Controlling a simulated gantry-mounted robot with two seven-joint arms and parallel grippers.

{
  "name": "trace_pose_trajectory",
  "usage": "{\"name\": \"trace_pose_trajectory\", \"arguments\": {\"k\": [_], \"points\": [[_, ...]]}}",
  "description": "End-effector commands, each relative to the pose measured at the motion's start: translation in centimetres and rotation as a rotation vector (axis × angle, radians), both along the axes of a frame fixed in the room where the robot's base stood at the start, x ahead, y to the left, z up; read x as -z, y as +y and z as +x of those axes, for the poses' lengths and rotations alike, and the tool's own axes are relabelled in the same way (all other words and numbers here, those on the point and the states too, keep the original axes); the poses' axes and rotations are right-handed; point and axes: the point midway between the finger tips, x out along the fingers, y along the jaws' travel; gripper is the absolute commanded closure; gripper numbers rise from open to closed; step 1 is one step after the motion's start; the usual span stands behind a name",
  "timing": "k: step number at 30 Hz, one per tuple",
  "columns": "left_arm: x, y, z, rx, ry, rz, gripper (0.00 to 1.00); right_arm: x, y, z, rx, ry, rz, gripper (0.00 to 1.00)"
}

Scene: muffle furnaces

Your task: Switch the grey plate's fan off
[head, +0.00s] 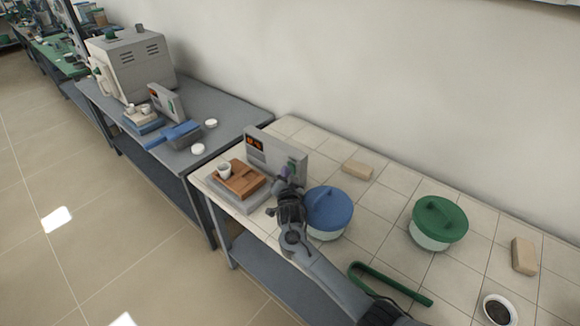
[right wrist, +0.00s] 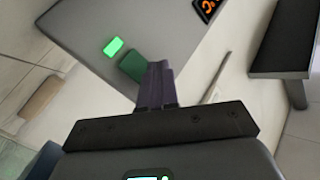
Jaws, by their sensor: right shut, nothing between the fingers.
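The grey plate (head: 262,195) lies on the tiled table, carrying a wooden block (head: 243,180) with a small white cup (head: 224,171). Its upright grey panel (head: 297,152) stands behind, with an orange lit display (head: 256,143). In the right wrist view the panel (right wrist: 120,18) shows a lit green lamp (right wrist: 113,47) and a darker green switch (right wrist: 133,66). My right gripper (head: 286,174) is shut and empty at the panel's right end. In the wrist view its dark fingertips (right wrist: 158,66) overlap the switch's edge; I cannot tell whether they touch. My left gripper is out of view.
A blue-lidded pot (head: 329,209) stands close right of my gripper. A green-lidded pot (head: 438,222), a green bent tool (head: 390,284), beige blocks (head: 357,170) and a dark-filled dish (head: 499,310) lie further right. A furnace (head: 133,65) and a blue plate (head: 143,122) with its own panel stand on the left bench.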

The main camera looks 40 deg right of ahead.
Motion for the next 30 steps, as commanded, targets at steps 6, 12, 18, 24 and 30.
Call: {"name": "trace_pose_trajectory", "arguments": {"k": [6, 12, 18, 24, 30], "points": [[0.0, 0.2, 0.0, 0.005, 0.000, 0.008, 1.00, 0.0, -0.3, 0.0, 0.001, -0.001, -0.001, 1.00], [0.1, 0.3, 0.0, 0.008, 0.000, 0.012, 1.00, -0.1, -0.6, 0.0, 0.001, 0.000, 0.000, 1.00], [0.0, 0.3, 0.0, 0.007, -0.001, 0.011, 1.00, 0.0, -0.5, 0.0, 0.001, 0.000, 0.000, 1.00], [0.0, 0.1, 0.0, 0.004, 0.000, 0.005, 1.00, 0.0, -0.4, 0.0, 0.001, 0.000, 0.000, 1.00], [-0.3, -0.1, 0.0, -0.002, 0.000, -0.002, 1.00, 0.0, 0.4, 0.0, -0.001, 0.001, 0.002, 1.00]]}}
